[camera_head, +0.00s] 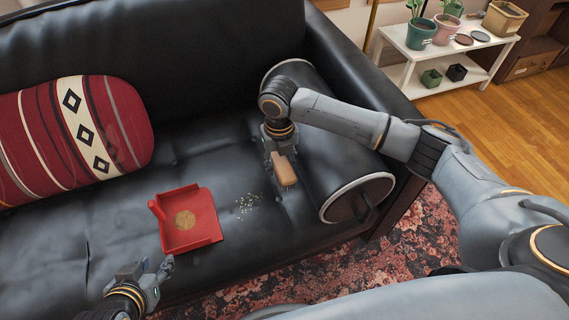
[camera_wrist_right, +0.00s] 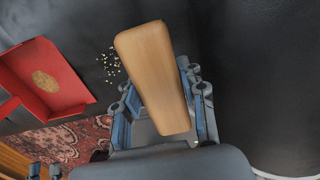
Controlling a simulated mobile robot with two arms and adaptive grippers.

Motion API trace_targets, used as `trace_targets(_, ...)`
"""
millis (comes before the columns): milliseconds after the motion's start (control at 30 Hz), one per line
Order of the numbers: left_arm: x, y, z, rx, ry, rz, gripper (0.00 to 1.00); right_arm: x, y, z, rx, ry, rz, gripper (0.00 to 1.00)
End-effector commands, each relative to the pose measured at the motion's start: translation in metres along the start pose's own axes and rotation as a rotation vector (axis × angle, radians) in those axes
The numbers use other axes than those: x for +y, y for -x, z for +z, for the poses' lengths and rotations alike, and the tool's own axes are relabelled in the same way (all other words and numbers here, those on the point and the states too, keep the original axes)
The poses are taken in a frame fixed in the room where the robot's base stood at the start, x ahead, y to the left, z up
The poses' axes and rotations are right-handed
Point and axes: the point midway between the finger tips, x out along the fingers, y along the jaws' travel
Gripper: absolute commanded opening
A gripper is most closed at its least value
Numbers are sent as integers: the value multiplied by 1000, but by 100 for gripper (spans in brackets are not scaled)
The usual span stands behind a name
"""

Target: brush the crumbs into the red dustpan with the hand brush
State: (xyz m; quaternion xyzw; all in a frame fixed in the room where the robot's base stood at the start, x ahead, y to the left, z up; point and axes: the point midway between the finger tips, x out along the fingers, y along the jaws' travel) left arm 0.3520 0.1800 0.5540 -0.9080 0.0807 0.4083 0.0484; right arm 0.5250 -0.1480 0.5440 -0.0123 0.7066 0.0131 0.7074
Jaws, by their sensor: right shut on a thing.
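The red dustpan (camera_head: 205,236) lies on the black sofa seat, its handle toward the upper left. A round tan patch shows on its floor; I cannot tell what it is. The crumbs (camera_head: 247,205) are a small scatter on the seat just right of the dustpan, and also show in the right wrist view (camera_wrist_right: 111,60). My right gripper (camera_head: 277,150) is shut on the wooden hand brush (camera_head: 285,170), right of and behind the crumbs. The brush's wooden back (camera_wrist_right: 152,75) hides its bristles in the wrist view. My left gripper (camera_head: 152,276) is open and empty at the seat's front edge, below the dustpan.
A striped red cushion (camera_head: 45,140) lies on the left of the black sofa (camera_head: 170,45). A patterned rug (camera_head: 410,245) lies below. A white plant shelf (camera_head: 405,48) stands at the back right.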

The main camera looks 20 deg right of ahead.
Motion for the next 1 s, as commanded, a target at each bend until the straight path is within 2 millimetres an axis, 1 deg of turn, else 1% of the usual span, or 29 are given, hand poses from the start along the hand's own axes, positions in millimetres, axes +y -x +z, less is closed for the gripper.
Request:
trace_targets(200,4,-6,-33,164,-3,9,40,-1,-8,0,0,-1,0,6)
trace_targets(467,10,-3,-72,363,-5,22,40,-1,-14,0,-1,-2,0,6)
trace_targets(767,16,11,-114,593,-5,35,40,-1,-22,0,-1,-2,0,6)
trace_targets(1000,21,30,-146,792,-3,49,40,-1,-29,0,-1,-2,0,6)
